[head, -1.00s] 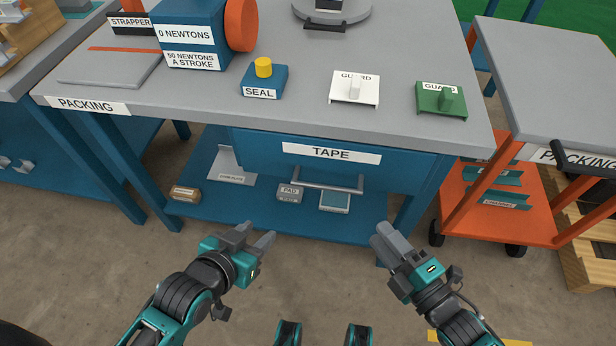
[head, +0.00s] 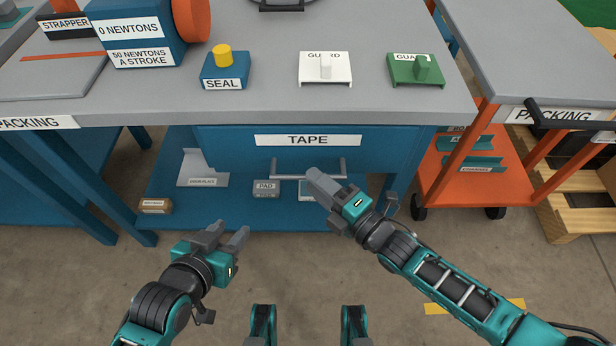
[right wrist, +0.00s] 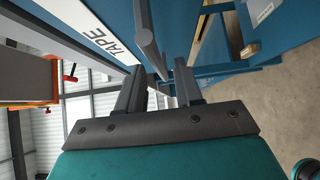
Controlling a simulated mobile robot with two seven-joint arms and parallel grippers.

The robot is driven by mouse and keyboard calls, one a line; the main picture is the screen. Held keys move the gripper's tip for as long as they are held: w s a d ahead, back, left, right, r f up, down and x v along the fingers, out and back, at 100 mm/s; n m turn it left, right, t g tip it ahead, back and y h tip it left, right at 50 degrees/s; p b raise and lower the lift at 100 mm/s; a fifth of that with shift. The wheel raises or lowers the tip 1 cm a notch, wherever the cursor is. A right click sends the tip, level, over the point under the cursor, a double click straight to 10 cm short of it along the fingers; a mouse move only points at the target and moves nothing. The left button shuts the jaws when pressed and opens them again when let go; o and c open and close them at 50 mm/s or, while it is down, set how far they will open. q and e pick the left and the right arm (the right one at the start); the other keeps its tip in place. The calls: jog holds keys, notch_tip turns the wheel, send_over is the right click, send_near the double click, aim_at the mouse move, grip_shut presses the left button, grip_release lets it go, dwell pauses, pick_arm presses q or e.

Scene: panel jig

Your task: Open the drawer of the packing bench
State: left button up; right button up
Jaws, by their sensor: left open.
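The blue drawer (head: 225,150) with the TAPE label sits under the packing bench top (head: 270,108) and looks closed. Its grey bar handle (head: 288,176) shows in the head view, partly covered by my right gripper (head: 312,177). In the right wrist view the handle bar (right wrist: 147,38) runs down toward the gap between the fingers of my right gripper (right wrist: 160,78), which are apart. I cannot tell whether they touch the bar. My left gripper (head: 231,230) is open and empty, below and left of the handle.
A lower shelf (head: 230,215) holds a pad box (head: 266,188) and a small brown box (head: 155,206). On top are the seal block (head: 225,70), white guard (head: 325,72) and green guard (head: 415,72). An orange cart (head: 440,180) stands right. Floor in front is clear.

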jog(key=shift+x, duration=1.55)
grip_shut()
